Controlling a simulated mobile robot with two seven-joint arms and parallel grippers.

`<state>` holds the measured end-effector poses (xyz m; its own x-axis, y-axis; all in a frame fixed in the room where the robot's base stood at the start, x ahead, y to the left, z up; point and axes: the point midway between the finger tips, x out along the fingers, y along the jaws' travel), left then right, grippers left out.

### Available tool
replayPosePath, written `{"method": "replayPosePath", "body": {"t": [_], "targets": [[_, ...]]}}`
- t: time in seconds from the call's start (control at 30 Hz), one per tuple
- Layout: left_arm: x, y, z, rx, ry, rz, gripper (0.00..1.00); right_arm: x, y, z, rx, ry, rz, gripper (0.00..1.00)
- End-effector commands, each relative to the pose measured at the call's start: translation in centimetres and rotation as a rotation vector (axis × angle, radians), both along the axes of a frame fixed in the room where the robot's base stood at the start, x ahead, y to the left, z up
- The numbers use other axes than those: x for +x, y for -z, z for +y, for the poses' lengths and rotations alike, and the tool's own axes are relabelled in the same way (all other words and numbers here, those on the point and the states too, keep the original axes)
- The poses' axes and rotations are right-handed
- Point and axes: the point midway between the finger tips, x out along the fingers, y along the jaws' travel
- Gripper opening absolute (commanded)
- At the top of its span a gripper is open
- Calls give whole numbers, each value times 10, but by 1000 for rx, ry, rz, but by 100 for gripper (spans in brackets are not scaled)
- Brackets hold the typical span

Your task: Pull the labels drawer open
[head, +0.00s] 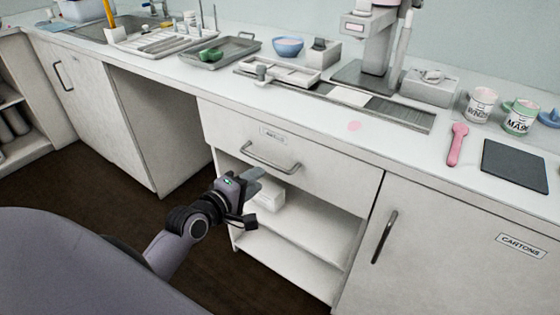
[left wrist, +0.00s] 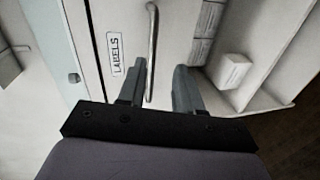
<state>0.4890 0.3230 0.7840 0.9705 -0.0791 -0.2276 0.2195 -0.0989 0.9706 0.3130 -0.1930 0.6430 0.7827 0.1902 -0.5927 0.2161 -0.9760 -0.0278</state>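The labels drawer (head: 310,165) is the top drawer under the counter in the head view, and its front looks flush with the cabinet. Its metal bar handle (head: 268,160) runs across the front below a small label plate (head: 272,136). My left gripper (head: 256,182) is in front of the drawer, near the handle's lower left. In the left wrist view the plate reads LABELS (left wrist: 115,53). There the open fingers of the left gripper (left wrist: 160,85) lie on either side of the handle (left wrist: 152,45) in the picture; contact cannot be told. My right gripper is not in view.
An open shelf (head: 300,235) with a white box (head: 268,197) lies below the drawer. A cabinet door marked CARTONS (head: 445,255) stands at the right. The counter above holds trays (head: 222,52), a blue bowl (head: 288,46) and cups (head: 480,105). Open knee space is at the left.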

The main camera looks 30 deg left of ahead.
Motion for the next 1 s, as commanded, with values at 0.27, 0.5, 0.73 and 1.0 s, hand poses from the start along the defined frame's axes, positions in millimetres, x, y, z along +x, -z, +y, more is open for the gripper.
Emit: {"method": "replayPosePath", "body": {"t": [0.27,0.5,0.73,1.0], "targets": [[17,-4,5,-85,-22,-17,34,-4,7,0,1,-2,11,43],[48,3,2,-81,-21,-19,34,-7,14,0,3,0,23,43],[70,8,1,-79,-21,-16,34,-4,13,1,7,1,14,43],[76,9,0,-79,-21,-15,34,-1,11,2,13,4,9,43]]}}
